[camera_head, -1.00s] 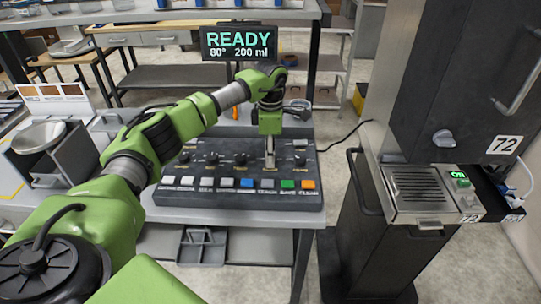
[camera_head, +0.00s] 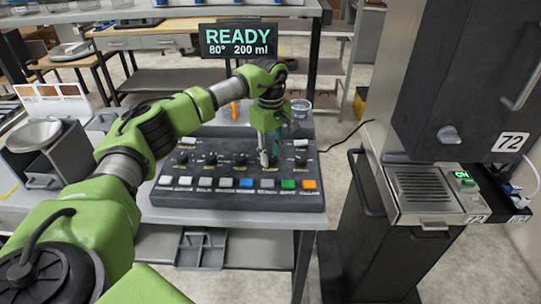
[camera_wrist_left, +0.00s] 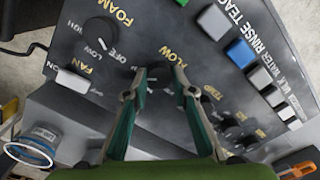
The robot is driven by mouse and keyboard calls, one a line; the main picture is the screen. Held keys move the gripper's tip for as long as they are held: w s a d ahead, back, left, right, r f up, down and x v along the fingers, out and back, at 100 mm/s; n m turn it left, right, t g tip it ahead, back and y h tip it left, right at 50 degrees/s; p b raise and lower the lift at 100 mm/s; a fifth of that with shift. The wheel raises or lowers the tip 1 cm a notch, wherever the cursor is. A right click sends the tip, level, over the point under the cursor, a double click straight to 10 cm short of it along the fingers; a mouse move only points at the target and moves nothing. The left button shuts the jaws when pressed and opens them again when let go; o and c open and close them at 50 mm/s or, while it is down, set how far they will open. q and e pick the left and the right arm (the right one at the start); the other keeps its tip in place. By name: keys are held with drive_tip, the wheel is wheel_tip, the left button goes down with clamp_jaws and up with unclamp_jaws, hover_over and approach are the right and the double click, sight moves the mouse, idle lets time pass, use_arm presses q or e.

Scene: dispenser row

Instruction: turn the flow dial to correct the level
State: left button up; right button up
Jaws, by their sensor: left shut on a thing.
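The dark control panel (camera_head: 225,198) lies on the bench. The flow dial sits in its dial row, under the FLOW label (camera_wrist_left: 174,55) in the left wrist view. My left gripper (camera_head: 269,162) reaches down onto this dial and is shut on it. In the left wrist view its two teal fingers (camera_wrist_left: 160,75) stand on either side of the dial spot, and the dial and its pointer are mostly hidden between them. The display (camera_head: 239,40) above the panel reads READY, 80° and 200 ml. My right gripper is not in view.
The foam dial (camera_wrist_left: 101,29) is beside the fingers, and the white fan switch (camera_wrist_left: 72,79) is nearby. A row of buttons, including a blue button (camera_head: 246,183) and an orange button (camera_head: 308,184), runs along the panel's front. A dark machine numbered 72 (camera_head: 465,75) stands at the right.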

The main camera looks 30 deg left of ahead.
sight(271, 158)
use_arm(q)
drive_tip(key=shift+m, duration=0.5)
drive_tip(key=o, duration=1.1)
drive_tip(key=shift+r, duration=0.1)
wheel_tip(271, 158, up, 12)
idle(0.4)
